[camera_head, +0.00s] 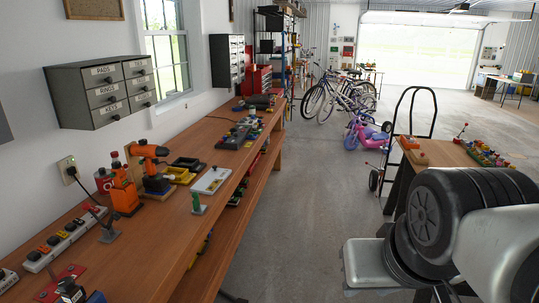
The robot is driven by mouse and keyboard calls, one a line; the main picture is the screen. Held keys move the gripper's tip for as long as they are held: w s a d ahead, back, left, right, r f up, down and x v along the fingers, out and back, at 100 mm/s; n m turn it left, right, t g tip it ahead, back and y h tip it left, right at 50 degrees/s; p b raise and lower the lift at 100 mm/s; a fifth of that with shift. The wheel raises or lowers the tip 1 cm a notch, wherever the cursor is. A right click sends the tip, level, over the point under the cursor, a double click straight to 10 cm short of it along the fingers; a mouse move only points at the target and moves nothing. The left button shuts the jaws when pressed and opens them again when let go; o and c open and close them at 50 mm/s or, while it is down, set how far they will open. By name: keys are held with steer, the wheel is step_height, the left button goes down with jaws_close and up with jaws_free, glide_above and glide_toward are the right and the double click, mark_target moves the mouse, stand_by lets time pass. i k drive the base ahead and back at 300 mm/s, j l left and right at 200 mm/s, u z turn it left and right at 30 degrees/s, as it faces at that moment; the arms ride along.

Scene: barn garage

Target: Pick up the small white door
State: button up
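A small flat white panel (211,180) with a dark fitting on it lies on the wooden workbench (160,238), near its front edge. It is the thing in view that best fits the small white door, though it is too small to be sure. A green-topped upright piece (197,203) stands just in front of it, and yellow-and-black trays (180,173) lie to its left. Nothing is holding the panel. My gripper's fingers are not in view.
An orange drill (149,155), an orange bottle jack (123,190) and a power strip (65,238) crowd the bench's left part. Grey drawers (100,88) hang above. Open concrete floor (300,185) lies right of the bench. A second table (440,153) stands at right.

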mark_target(201, 186)
steer(key=i, duration=0.8)
steer(key=i+l+u, duration=0.15)
steer(key=i, duration=0.6)
steer(key=i+l+u, duration=0.1)
steer(key=i+u, duration=0.3)
steer(key=i+l+u, duration=0.15)
steer(key=u, duration=0.3)
steer(key=i+l+u, duration=0.6)
steer(key=l+u, duration=0.2)
steer(key=i+l+u, duration=0.2)
steer(key=l+u, duration=0.25)
steer(key=i+l+u, duration=0.1)
steer(key=l+u, duration=0.3)
